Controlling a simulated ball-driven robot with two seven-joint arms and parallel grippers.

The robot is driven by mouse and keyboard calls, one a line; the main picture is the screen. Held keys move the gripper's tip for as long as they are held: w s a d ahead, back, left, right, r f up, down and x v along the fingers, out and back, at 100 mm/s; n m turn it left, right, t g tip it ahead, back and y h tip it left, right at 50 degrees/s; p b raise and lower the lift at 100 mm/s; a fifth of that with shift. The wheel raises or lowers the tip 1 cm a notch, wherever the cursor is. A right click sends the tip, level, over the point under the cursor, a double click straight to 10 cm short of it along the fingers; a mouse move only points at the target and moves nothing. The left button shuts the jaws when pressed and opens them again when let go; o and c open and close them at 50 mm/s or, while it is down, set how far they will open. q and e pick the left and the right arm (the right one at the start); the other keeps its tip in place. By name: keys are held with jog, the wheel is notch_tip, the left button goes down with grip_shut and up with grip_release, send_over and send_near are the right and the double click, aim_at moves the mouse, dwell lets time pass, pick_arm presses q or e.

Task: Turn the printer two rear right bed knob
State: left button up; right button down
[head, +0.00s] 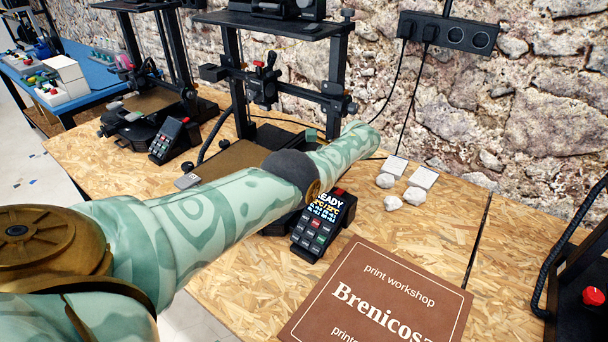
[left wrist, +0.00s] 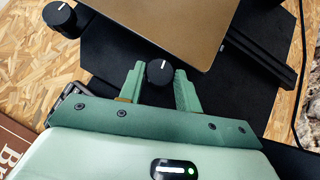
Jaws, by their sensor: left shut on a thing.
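The middle printer (head: 285,25) stands on the wooden bench, and my left arm crosses in front of it in the head view. In the left wrist view, a black bed knob (left wrist: 159,72) with a white line on top sits at the edge of the brown bed plate (left wrist: 165,25). My left gripper (left wrist: 159,80) is shut on this knob, with one green finger on each side. The white line points roughly up in that view. In the head view the gripper's fingers and the knob are mostly hidden by my arm. My right gripper is in neither view.
Another black knob (left wrist: 60,17) is at the plate's upper left corner. A control box with a lit screen (head: 322,225) stands below my arm. A brown sign (head: 380,300) and white lumps (head: 392,202) lie to the right. Another printer (head: 150,100) is at the left.

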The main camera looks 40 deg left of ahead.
pick_arm(q)
jog(key=o, duration=1)
jog(key=v, duration=0.8)
jog(key=shift+w+d+r+b, duration=0.1)
jog(key=shift+w+d+b, duration=0.05)
jog(key=shift+d+b, duration=0.2)
jog(key=b+v, duration=0.3)
jog(key=v, duration=0.4)
jog(key=shift+r, duration=0.3)
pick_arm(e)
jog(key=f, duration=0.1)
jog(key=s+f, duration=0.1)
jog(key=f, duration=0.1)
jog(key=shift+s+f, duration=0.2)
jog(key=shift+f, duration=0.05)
pick_arm(q)
jog(key=shift+d, duration=0.15)
